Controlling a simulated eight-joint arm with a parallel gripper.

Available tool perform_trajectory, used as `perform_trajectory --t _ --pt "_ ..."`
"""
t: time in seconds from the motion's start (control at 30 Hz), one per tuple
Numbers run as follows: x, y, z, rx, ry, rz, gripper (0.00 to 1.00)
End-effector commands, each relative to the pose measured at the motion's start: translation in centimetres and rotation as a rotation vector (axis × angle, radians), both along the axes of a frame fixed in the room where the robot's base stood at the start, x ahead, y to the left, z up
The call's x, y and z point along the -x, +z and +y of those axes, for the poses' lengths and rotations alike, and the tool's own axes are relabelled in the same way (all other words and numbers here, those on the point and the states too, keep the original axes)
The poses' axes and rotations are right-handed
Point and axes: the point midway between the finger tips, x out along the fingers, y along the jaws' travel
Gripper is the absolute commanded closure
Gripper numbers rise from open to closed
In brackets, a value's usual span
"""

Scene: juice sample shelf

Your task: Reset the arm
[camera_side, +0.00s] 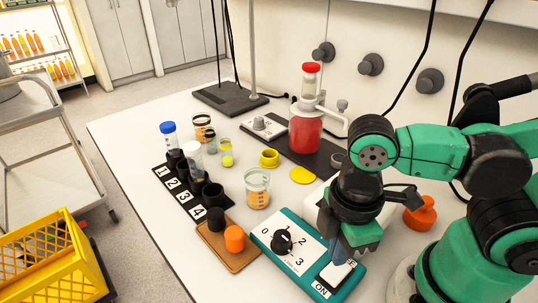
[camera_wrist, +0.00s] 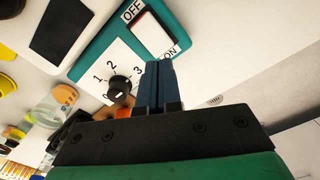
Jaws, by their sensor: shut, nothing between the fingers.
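My gripper (camera_side: 338,254) is shut and empty, with its fingers pointing down over the right end of a teal control box (camera_side: 288,225). The blue fingers also show shut together in the wrist view (camera_wrist: 158,82). The box has a black dial (camera_side: 283,240) on a white plate marked 0 to 3, and a white switch (camera_side: 337,273) marked ON at its near end. In the wrist view the switch (camera_wrist: 153,36) shows between OFF and ON, beside the dial (camera_wrist: 120,88). I cannot tell whether the fingertips touch the box.
A black rack (camera_side: 164,173) numbered 1 to 4 holds tubes at the left. A beaker of orange liquid (camera_side: 257,190) stands behind the box. A brown tray (camera_side: 240,258) holds two stoppers. A red-filled flask (camera_side: 306,133) stands at the back. An orange stopper (camera_side: 420,216) sits right.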

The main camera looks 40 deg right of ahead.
Motion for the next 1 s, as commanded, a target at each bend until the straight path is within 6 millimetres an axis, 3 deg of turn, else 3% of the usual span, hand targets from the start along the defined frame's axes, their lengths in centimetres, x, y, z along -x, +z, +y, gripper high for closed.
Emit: perform_trajectory --t 0.33,1.0 --pt "0.0 -2.4 0.0 0.000 0.000 0.000 1.00" --pt "0.1 4.0 0.0 0.000 0.000 0.000 1.00"
